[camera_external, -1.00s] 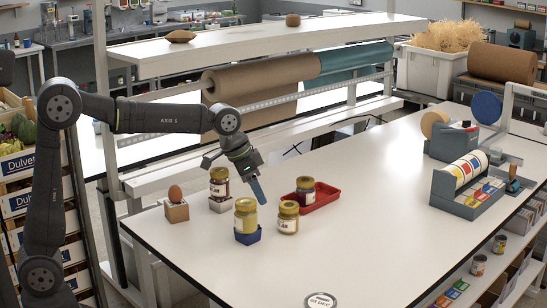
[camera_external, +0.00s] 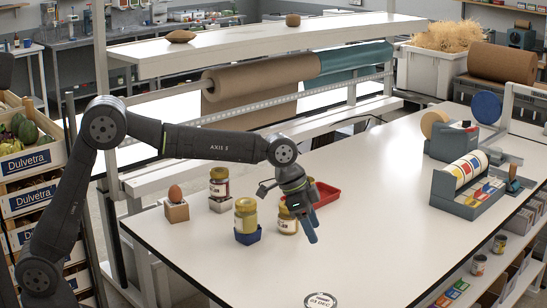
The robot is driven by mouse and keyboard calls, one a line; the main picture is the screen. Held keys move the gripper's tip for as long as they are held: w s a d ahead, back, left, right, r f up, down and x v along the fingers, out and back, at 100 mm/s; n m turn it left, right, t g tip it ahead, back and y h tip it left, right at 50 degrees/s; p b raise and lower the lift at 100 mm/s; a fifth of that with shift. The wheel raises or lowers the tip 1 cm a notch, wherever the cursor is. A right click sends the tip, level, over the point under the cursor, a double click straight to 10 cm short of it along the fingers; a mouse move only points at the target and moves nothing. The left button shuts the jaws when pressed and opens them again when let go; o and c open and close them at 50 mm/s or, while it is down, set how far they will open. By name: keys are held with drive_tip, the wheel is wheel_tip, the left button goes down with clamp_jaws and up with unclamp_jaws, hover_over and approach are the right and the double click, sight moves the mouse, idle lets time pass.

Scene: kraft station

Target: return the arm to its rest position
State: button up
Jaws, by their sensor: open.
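My gripper (camera_external: 306,217) is above the white table (camera_external: 400,215), pointing down and to the right. Its jaws are open and I see nothing held between them. It hangs in front of the red tray (camera_external: 326,192) and hides part of it. A jar with a yellow lid (camera_external: 287,221) stands just left of my gripper, partly covered by it. Another yellow-lidded jar (camera_external: 246,215) stands in a blue holder (camera_external: 248,237). A dark-lidded jar (camera_external: 219,183) stands in a pale holder (camera_external: 222,205). The jar seen earlier at the red tray is hidden behind my gripper.
A brown egg (camera_external: 175,193) sits in a wooden block (camera_external: 176,211) at the table's left. A label dispenser (camera_external: 467,185) and tape rolls stand at the right. A round date label (camera_external: 320,300) lies at the front. The table's middle right is clear.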

drive_tip(key=shift+w+d+f, duration=0.1)
drive_tip(key=shift+w+f, duration=0.15)
drive_tip(key=shift+w, duration=0.25)
drive_tip(key=shift+w+f, duration=0.25)
drive_tip(key=shift+w, duration=0.25)
drive_tip(key=w+a+r+n, duration=0.2)
drive_tip(key=w+a+r, duration=0.1)
drive_tip(key=a, duration=0.4)
drive_tip(key=w+a+r+n+t, duration=0.1)
drive_tip(key=w+a+r+n, duration=0.1)
drive_tip(key=w+a, duration=0.3)
drive_tip(key=shift+w+a+r+t, duration=0.15)
drive_tip(key=shift+a+r+t, duration=0.25)
drive_tip(key=shift+a, duration=0.8)
